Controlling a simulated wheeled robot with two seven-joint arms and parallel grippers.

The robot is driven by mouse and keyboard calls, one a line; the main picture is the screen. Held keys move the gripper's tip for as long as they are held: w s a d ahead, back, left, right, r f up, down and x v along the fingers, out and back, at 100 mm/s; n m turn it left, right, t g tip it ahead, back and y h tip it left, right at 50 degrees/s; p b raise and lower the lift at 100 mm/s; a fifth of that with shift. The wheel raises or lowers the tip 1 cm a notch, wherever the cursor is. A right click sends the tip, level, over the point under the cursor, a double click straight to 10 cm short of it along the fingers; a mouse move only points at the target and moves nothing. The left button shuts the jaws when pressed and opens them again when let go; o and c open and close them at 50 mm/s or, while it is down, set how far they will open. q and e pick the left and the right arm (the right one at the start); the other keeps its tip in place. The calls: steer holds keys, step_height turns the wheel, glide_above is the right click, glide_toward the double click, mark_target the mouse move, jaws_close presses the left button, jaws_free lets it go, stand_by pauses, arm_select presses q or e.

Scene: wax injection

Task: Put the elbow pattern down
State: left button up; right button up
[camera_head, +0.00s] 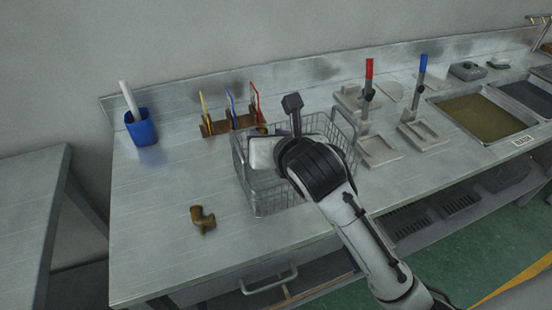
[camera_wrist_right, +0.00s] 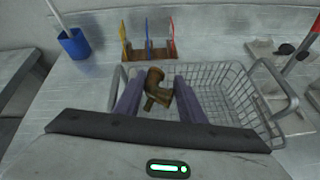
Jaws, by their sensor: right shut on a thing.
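My right gripper (camera_wrist_right: 155,88) is shut on a brown elbow pattern (camera_wrist_right: 157,88), which sits between its two purple fingers in the right wrist view. The gripper is over the left part of the wire basket (camera_wrist_right: 262,118); its exact height above the basket floor is hard to tell. In the head view my right gripper (camera_head: 262,150) is seen from behind, and its fingers and most of the held piece are hidden. A second brown elbow (camera_head: 202,219) lies on the bench, left of the basket (camera_head: 285,195). My left gripper is out of view.
Behind the basket stands a brown rack (camera_head: 215,127) with yellow, blue and red tools. A blue cup (camera_head: 141,128) is at the far left. Red-handled (camera_head: 369,70) and blue-handled (camera_head: 422,65) stands and a tray (camera_head: 475,118) are on the right. The bench's left front is mostly clear.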

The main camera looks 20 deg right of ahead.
steer(key=shift+f, duration=2.85)
steer(key=shift+f, duration=0.15)
steer(key=shift+f, duration=0.45)
steer(key=o, duration=1)
steer(key=shift+r, duration=0.1)
steer(key=shift+r, duration=0.3)
steer(key=v, duration=1.2)
steer(key=shift+r, duration=0.25)
